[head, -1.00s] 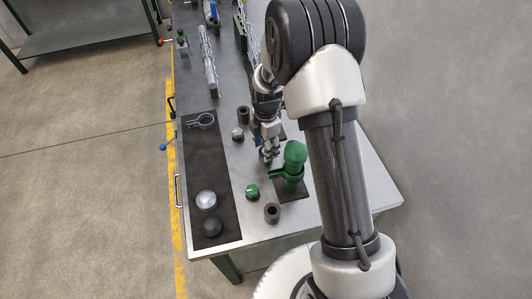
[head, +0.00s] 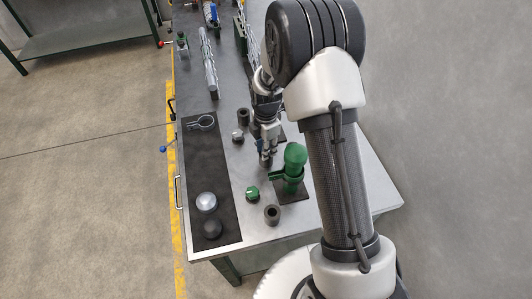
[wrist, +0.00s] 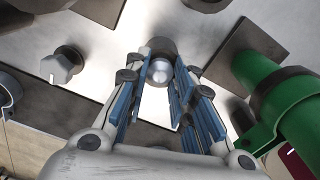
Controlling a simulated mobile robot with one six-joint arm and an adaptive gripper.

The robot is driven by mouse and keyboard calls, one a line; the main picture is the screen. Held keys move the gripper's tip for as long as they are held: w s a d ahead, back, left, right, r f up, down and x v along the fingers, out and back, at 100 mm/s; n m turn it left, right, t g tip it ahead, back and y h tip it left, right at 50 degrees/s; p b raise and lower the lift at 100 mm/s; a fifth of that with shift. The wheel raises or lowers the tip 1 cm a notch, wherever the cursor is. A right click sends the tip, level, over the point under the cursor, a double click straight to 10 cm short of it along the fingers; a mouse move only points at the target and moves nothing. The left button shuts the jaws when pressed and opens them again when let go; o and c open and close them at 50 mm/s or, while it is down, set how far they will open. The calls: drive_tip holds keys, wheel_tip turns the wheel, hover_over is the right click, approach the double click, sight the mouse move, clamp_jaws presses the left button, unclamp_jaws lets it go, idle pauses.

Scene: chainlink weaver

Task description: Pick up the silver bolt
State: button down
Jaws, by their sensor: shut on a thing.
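The silver bolt (wrist: 159,71) shows in the wrist view as a shiny round head between the blue-padded fingers of my gripper (wrist: 160,78). My gripper is shut on it. Its shaft is hidden below the head, and I cannot tell whether it is clear of the surface. In the head view my gripper (head: 266,160) points down low over the metal bench, just left of the green cylinder. The bolt cannot be made out there behind the fingers.
A green cylinder (head: 295,156) in a green holder stands close right of my gripper. A green-topped knob (head: 252,194), a dark hollow cylinder (head: 272,214) and a small silver knob (head: 237,136) stand nearby. A black mat (head: 197,165) lies left, with a silver dome (head: 206,202) on it.

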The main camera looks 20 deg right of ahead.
wheel_tip(320, 180, up, 20)
drive_tip(key=p, duration=0.4)
idle(0.3)
idle(0.5)
